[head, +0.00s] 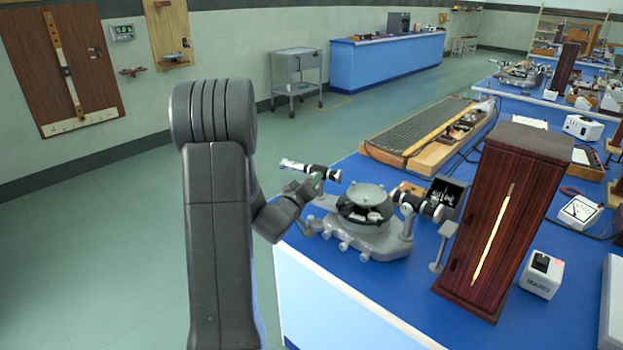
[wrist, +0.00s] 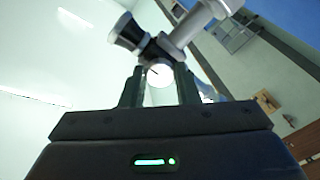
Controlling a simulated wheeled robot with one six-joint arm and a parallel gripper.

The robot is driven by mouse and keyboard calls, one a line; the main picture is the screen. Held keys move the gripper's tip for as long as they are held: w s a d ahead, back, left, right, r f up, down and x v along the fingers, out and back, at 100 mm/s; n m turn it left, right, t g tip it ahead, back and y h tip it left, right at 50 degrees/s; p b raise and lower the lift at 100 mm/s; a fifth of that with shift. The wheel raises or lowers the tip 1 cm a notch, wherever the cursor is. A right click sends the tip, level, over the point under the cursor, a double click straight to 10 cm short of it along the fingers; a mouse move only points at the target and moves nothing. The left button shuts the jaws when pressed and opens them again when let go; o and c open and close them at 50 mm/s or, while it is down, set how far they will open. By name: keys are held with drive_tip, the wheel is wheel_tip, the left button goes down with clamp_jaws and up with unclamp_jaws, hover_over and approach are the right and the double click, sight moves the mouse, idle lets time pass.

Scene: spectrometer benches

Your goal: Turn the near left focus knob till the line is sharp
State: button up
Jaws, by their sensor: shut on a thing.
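The spectrometer (head: 372,238) stands on the near left corner of the blue bench, a grey base with a round table. My gripper (head: 308,188) is just below this tube. In the wrist view, my gripper (wrist: 160,79) is shut on the focus knob (wrist: 160,73), one finger on each side. The knob has a pale round face with a short dark mark at its upper left. The tube shows above it. The line seen through the eyepiece is in neither view.
A tall dark wooden lamp housing (head: 510,215) with a glowing slit stands right of the spectrometer. A white box (head: 541,274) is beside it. A long grating-like board (head: 425,128) lies behind. The floor left of the bench is clear. A grey trolley (head: 297,75) stands farther back.

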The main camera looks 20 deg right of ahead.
drive_tip(key=n+p, duration=0.2)
drive_tip(key=n, duration=0.3)
drive_tip(key=shift+n, duration=0.3)
idle(0.4)
drive_tip(key=o, duration=1)
drive_tip(key=b+v, duration=0.1)
drive_tip(key=v, duration=1.3)
drive_tip(key=shift+w+b, duration=0.1)
drive_tip(key=shift+b, duration=0.3)
